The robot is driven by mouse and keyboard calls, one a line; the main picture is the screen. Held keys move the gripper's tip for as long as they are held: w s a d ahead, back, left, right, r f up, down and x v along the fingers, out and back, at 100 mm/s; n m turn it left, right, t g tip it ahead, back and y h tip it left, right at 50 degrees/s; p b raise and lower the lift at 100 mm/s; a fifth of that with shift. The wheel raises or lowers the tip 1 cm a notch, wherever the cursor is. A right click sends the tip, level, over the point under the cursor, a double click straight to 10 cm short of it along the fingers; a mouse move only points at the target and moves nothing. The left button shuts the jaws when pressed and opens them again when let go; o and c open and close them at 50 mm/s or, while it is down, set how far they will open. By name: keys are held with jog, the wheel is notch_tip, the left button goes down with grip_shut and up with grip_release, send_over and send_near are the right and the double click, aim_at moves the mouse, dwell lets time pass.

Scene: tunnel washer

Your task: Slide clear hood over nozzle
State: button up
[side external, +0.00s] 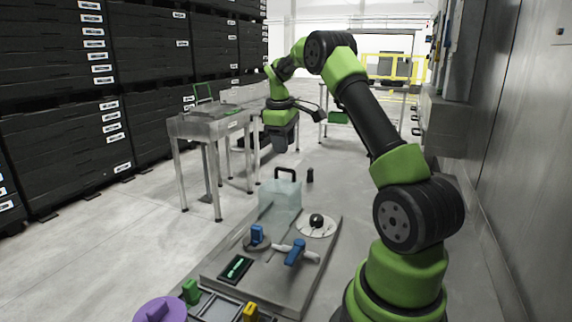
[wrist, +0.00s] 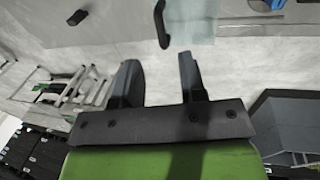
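The clear hood (side external: 281,203) is a pale, see-through box with a black handle (side external: 288,173) on top. It stands at the far end of the grey work plate in the side external view. In the wrist view the hood (wrist: 192,22) and its dark handle (wrist: 161,24) show at the top edge, beyond the fingertips. My gripper (side external: 281,148) hangs above and behind the hood, apart from the handle. In the wrist view my gripper (wrist: 158,70) has its two fingers spread with nothing between them. I cannot clearly make out the nozzle.
A purple disc (side external: 160,309) lies front left. A metal table (side external: 206,125) stands behind; black crates (side external: 60,110) line the left.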

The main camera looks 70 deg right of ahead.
aim_at(286, 169)
jog(key=f, duration=0.3)
jog(key=d+f, duration=0.1)
jog(key=f, duration=0.2)
jog(key=shift+d+f, duration=0.15)
jog(key=shift+f, duration=0.25)
grip_shut()
